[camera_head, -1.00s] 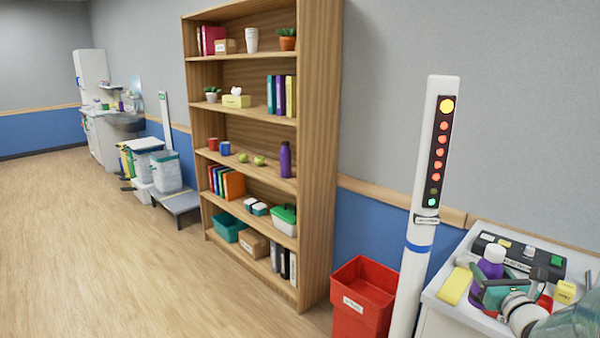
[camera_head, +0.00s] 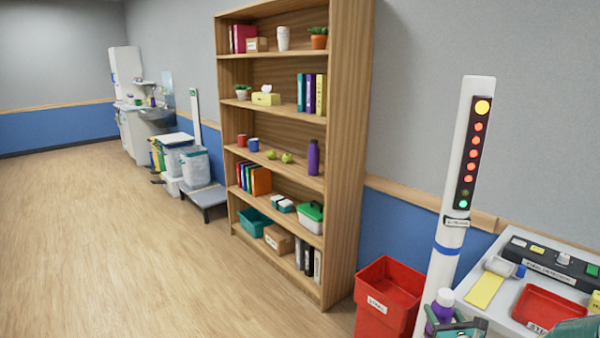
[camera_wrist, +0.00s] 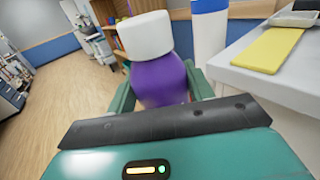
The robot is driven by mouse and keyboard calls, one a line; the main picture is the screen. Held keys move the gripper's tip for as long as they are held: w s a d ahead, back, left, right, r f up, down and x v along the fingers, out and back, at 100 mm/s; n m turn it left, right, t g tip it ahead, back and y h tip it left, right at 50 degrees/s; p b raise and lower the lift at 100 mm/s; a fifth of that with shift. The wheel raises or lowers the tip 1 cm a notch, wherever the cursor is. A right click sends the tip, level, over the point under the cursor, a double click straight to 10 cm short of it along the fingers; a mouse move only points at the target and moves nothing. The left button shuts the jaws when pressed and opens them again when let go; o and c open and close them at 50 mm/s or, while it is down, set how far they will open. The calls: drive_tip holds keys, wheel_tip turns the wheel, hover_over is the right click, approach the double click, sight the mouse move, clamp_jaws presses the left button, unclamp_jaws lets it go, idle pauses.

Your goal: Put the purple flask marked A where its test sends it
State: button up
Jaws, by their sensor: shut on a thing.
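My gripper (camera_head: 446,324) is shut on a purple flask (camera_head: 440,311) with a white cap, at the bottom right of the head view. The wrist view shows the flask (camera_wrist: 160,82) upright between the teal fingers, cap uppermost. No letter A shows on its visible side. The flask is off the white cart top, in front of its left edge. A tall white pole (camera_head: 449,240) beside it carries a column of lights: yellow at the top, several red below, green at the bottom. A red bin (camera_head: 388,302) with a small label stands left of the pole.
The cart holds a red tray (camera_head: 550,307), a yellow pad (camera_head: 484,290) and a dark control box (camera_head: 550,262). A wooden shelf (camera_head: 350,150) holds another purple bottle (camera_head: 313,157). Lidded bins (camera_head: 193,166) stand farther back. The floor (camera_head: 150,260) at left is clear.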

drive_tip(key=a+f, duration=0.7)
drive_tip(key=a, duration=0.5)
drive_tip(key=s+a+f, duration=0.1)
drive_tip(key=a+f, duration=0.7)
drive_tip(key=a, duration=0.4)
drive_tip(key=shift+s+a+f, duration=0.25)
drive_tip(key=shift+a+f, duration=0.05)
